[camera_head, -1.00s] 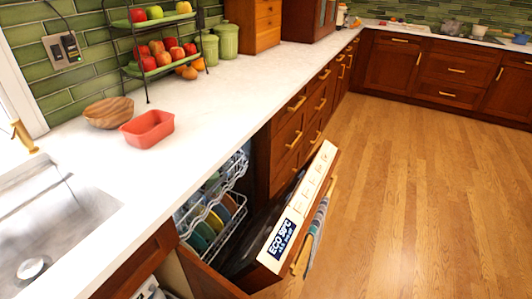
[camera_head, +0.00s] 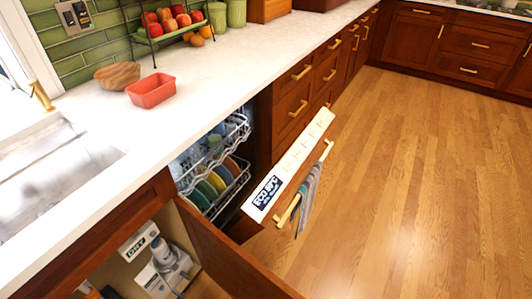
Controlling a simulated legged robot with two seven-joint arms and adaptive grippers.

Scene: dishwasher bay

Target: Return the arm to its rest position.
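Neither of my grippers nor my arms shows in the head view. The dishwasher (camera_head: 290,165) stands under the counter with its door tilted partly open. Its racks (camera_head: 215,165) show inside, and several coloured plates (camera_head: 210,188) stand in the lower one. A towel (camera_head: 308,195) hangs on the door's handle bar.
An open cabinet door (camera_head: 230,250) sticks out before the sink (camera_head: 60,175); a grey-white device (camera_head: 170,262) sits inside. A red container (camera_head: 153,90), wooden bowl (camera_head: 118,76) and fruit rack (camera_head: 175,35) stand on the counter (camera_head: 215,75). The wood floor (camera_head: 430,170) at right is clear.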

